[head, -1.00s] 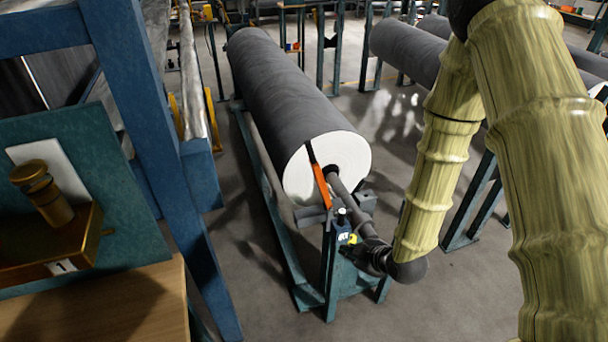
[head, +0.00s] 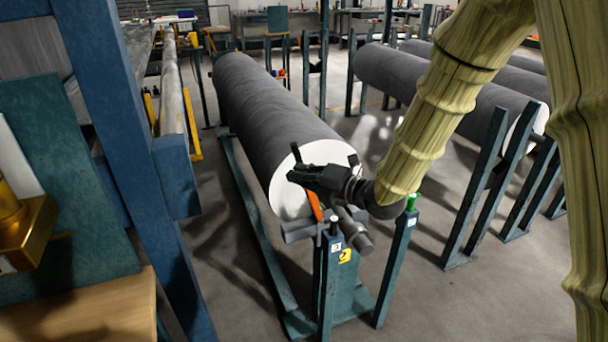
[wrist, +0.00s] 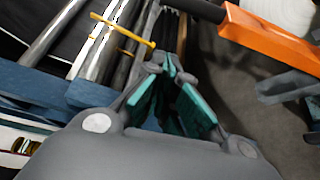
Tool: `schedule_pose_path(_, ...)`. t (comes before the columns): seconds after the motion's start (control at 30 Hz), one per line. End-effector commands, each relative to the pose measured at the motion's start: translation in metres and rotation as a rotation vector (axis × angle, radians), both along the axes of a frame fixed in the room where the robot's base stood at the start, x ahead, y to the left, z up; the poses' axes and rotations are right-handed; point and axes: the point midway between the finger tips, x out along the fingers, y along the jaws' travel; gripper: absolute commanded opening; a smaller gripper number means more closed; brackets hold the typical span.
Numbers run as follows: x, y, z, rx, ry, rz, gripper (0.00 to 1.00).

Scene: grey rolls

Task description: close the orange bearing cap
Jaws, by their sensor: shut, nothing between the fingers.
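The orange bearing cap (head: 315,205) stands raised and tilted at the near end of the big grey roll (head: 265,115), against its white end face. It has a dark tip at its upper end. The wrist view shows the orange cap (wrist: 270,38) at the upper right, apart from the fingers. My gripper (head: 293,176) is in front of the white face, across the cap's upper part in the head view. In the wrist view my gripper (wrist: 168,68) is shut and empty, its teal pads converging. The roll's shaft (head: 352,232) sticks out below, over the teal stand.
The teal stand (head: 343,290) has a post with a green top (head: 411,203) to the right of the cap. A blue frame (head: 135,150) rises on the left, beside a wooden table (head: 85,310). More grey rolls lie at the right. Floor is clear in front.

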Motion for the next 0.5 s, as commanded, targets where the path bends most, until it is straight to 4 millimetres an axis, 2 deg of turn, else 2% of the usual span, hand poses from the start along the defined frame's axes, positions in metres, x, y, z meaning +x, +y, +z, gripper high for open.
schedule_pose_path(0.43,0.05,0.055,-0.011,0.002,0.002,0.0,0.0)
schedule_pose_path(0.5,0.055,0.045,-0.007,0.002,0.001,-0.003,0.0)
